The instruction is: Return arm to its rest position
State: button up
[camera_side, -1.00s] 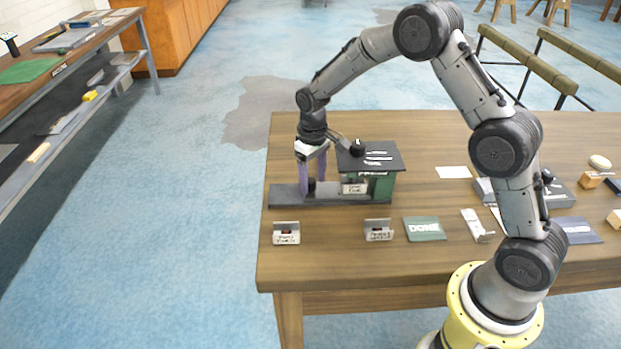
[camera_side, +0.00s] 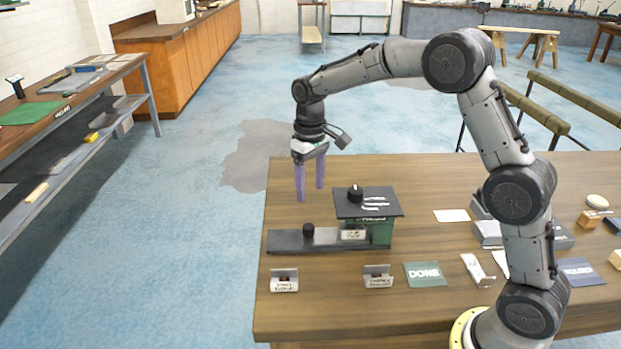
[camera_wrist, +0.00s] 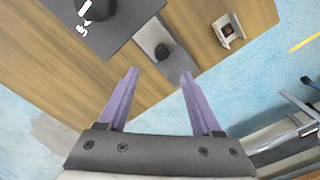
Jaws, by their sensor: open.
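My gripper (camera_side: 310,182) has purple fingers. It is open and empty, held in the air above the left end of a dark fixture (camera_side: 285,243) on the wooden table. The fixture has a flat base with a small black knob (camera_side: 308,231) and a green block under a dark top plate (camera_side: 368,203) with another black knob. In the wrist view the two fingers (camera_wrist: 158,88) are spread apart with nothing between them. The fixture's base and knob (camera_wrist: 162,51) lie beyond the fingertips.
Two small labelled holders (camera_side: 284,281) (camera_side: 378,277) and a green DONE card (camera_side: 424,274) lie along the table's front. Grey blocks, wooden pieces and a dark blue card (camera_side: 580,271) are at the right, near my arm. A workbench (camera_side: 70,105) stands left, across open floor.

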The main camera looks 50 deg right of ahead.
jog(key=shift+r, duration=0.9)
jog(key=s+a+r+t, duration=0.1)
jog(key=s+r+t, duration=0.2)
jog(key=s+r, duration=1)
jog(key=s+a+r+t, duration=0.1)
jog(key=s+t, duration=0.1)
jog(key=s, duration=0.9)
jog(key=s+f, duration=0.6)
jog(key=s, duration=0.1)
jog(key=shift+f+t, duration=0.3)
jog(key=shift+f, duration=0.05)
